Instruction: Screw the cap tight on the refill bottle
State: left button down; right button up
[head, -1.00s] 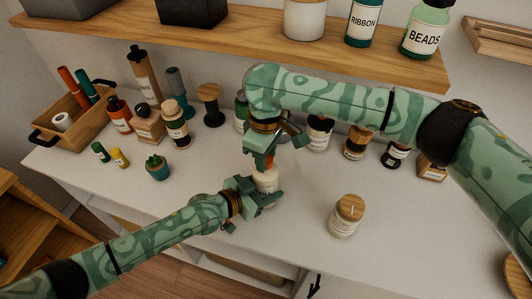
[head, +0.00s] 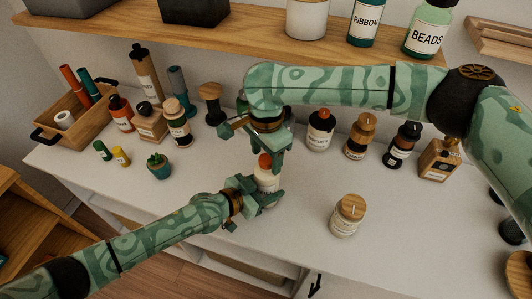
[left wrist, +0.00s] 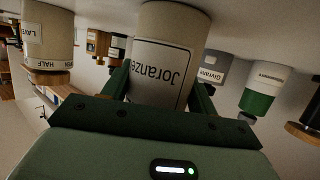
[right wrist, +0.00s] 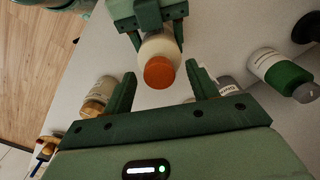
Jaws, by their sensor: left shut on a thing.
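The refill bottle (head: 267,182) is a pale bottle standing upright on the white tabletop. Its orange cap (head: 265,160) sits on its top; how tight it is cannot be told. My left gripper (head: 264,196) is shut around the bottle's body. The left wrist view shows the bottle's label (left wrist: 160,72) upside down between the fingers. My right gripper (head: 262,150) is open just above the cap. In the right wrist view its fingers stand wide apart, with the orange cap (right wrist: 159,72) beyond and between them, touching neither.
A jar with a wooden lid (head: 347,215) stands to the right of the bottle. Several labelled bottles (head: 320,130) line the back. A potted succulent (head: 158,166) and a wooden tray (head: 78,125) are at left. A wooden shelf (head: 230,35) hangs above.

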notch_tip(320, 180, up, 12)
dwell(0.6)
pick_arm(q)
jog(key=shift+c, duration=1.8)
grip_release()
jog(key=p+v, duration=0.3)
jog(key=v, duration=1.3)
pick_arm(e)
notch_tip(320, 180, up, 4)
jog(key=shift+s+f, duration=0.1)
jog(key=shift+s, duration=0.05)
